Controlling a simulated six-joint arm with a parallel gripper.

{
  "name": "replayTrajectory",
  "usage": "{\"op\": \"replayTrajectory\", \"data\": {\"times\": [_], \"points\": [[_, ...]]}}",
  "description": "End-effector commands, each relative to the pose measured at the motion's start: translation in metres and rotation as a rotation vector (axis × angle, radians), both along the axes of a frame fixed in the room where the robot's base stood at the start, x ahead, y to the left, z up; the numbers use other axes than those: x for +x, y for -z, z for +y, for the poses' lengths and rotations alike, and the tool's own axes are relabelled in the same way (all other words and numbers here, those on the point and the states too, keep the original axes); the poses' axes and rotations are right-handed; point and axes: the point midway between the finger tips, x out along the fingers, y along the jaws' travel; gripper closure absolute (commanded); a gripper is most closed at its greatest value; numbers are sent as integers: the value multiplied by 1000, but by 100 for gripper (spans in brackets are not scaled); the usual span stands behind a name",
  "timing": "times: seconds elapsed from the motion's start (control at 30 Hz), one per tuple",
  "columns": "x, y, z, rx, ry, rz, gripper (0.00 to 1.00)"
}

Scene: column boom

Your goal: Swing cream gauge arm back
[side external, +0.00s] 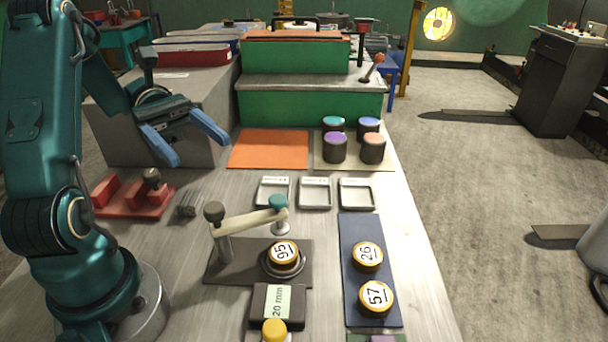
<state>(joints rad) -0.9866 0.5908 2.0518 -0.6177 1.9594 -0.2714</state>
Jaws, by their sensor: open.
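The cream gauge arm (249,223) is on a post with a dark knob at its left end, standing on a dark plate (225,267). The arm reaches right, to a teal-topped plunger (279,209) at its right end. A round yellow-rimmed piece marked 95 (284,253) sits in a metal ring on the same plate, below and in front of the plunger. My gripper (196,148) is open and empty. It hangs up and to the left of the gauge arm, well apart from it, with blue fingers spread.
A black block labelled 20 mm (277,304) stands in front of the plate. Pieces marked 26 (367,256) and 57 (376,298) lie on a blue mat (359,229). Three white trays (316,193) stand behind. A red fixture (132,196) is at left.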

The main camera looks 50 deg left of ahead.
Motion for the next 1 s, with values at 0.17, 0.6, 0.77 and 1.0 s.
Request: {"op": "replayTrajectory", "data": {"times": [0.17, 0.6, 0.77, 1.0], "points": [[-2, -6, -4, 31, 22, -11, 29], [-3, -6, -8, 49, 49, 0, 75], [-13, 6, -26, 180, 234, 107, 100], [-35, 36, -51, 659, 611, 305, 100]]}}
